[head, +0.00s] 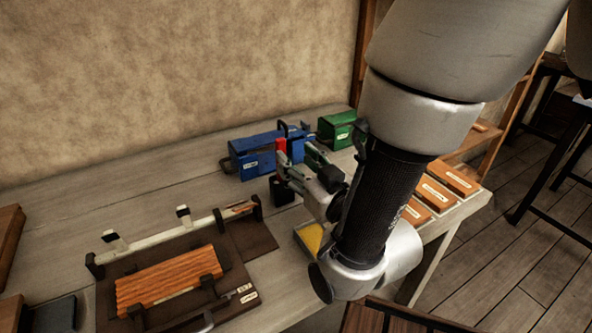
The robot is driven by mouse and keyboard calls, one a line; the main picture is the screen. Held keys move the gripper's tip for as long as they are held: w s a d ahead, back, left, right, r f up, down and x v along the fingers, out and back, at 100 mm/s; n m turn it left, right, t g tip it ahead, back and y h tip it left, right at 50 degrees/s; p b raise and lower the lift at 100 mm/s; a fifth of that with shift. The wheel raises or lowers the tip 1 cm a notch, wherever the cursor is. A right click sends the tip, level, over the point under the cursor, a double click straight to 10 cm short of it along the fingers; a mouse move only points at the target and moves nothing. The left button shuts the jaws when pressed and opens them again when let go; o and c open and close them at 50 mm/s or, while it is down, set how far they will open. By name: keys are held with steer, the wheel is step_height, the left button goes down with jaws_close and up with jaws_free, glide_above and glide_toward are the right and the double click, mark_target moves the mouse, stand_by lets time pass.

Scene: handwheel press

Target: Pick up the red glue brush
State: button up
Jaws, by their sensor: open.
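The red glue brush shows as a small upright red piece (281,145) in the head view, in front of the blue box. A dark cup (281,190) stands just below it in the picture. My gripper (291,157) is open, with its fingers reaching left toward the red piece and very close to it. The fingers and wrist hide part of the brush and the area around it. I cannot tell whether a finger touches the brush or whether it stands between the fingers.
A blue box (253,160) and a green box (338,130) stand at the back. A dark board with an orange ribbed block (170,281) lies at front left. A yellow pad (311,238) and several orange-brown blocks (452,180) are near the right edge.

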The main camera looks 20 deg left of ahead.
mark_target(282, 143)
steer(key=x, duration=0.5)
steer(key=r+x, duration=0.1)
steer(key=x, duration=0.1)
steer(key=shift+w+a, duration=0.1)
steer(key=shift+a, duration=0.25)
steer(key=shift+c, duration=0.2)
jaws_close()
